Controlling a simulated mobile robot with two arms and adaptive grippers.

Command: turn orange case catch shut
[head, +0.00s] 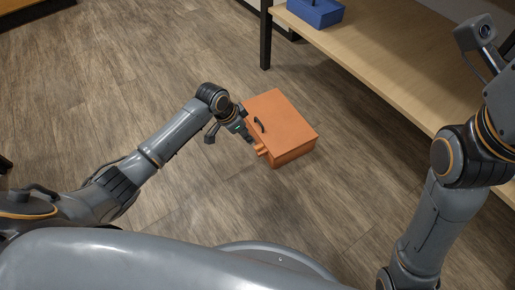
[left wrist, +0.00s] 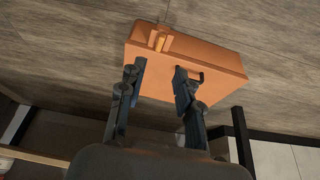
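The orange case (head: 284,122) appears to stand on the wooden floor with its lid down, and a dark handle (head: 259,125) is on top. Its orange catch (head: 262,151) sticks out from the near left side. The case (left wrist: 215,62) also fills the upper middle of the left wrist view, with the catch (left wrist: 158,39) near its top left corner. My left gripper (head: 252,140) is right beside the case near the catch. In the left wrist view its two fingers (left wrist: 159,72) are apart with nothing between them; contact with the case cannot be told. My right gripper is out of view.
A wooden bench (head: 385,65) with dark legs stands at the upper right, with a blue box (head: 316,12) on it. My right arm is at the right edge. The floor left of and in front of the case is clear.

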